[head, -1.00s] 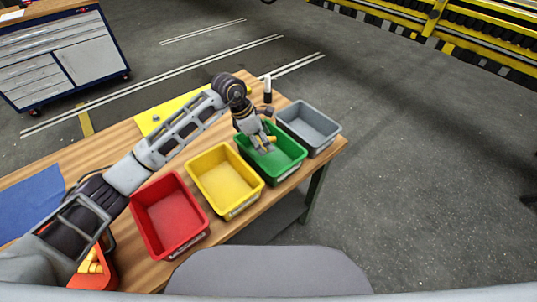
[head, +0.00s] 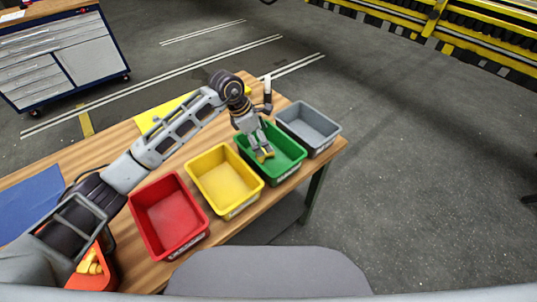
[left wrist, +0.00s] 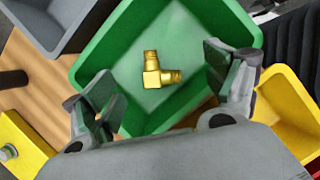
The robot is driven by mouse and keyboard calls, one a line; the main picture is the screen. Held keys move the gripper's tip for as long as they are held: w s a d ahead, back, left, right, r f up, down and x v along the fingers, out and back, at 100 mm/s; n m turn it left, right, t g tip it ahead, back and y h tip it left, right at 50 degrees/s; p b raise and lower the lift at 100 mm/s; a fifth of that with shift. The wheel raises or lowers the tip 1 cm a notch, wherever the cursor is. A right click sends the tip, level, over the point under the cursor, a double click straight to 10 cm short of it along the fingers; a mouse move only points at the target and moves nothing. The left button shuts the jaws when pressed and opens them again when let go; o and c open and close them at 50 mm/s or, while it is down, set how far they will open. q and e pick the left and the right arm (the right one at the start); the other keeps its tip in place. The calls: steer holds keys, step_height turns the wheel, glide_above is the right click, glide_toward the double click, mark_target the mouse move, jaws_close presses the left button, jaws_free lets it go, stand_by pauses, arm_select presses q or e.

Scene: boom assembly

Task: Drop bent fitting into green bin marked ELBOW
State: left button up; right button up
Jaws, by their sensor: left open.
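The bent fitting (left wrist: 157,72) is a small brass-coloured elbow. In the left wrist view it shows inside the green bin (left wrist: 110,48), between my open fingers from that angle; I cannot tell whether it rests on the bin floor. In the head view the fitting (head: 264,156) shows just below my fingertips within the green bin (head: 291,165). My left gripper (head: 259,150) reaches down over the green bin; its fingers (left wrist: 165,95) are spread apart and touch nothing I can see. The bin's label is too small to read. My right gripper is not in view.
A yellow bin (head: 213,150) and a red bin (head: 150,190) stand left of the green one, and a grey bin (head: 330,130) stands right. An orange container (head: 98,278) with yellowish parts is at lower left. A white-topped object (head: 267,82) stands behind the gripper.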

arm_select(q)
steer(key=v, duration=1.1)
steer(key=shift+s+f, duration=0.1)
steer(key=shift+s, duration=0.05)
stand_by(0.7)
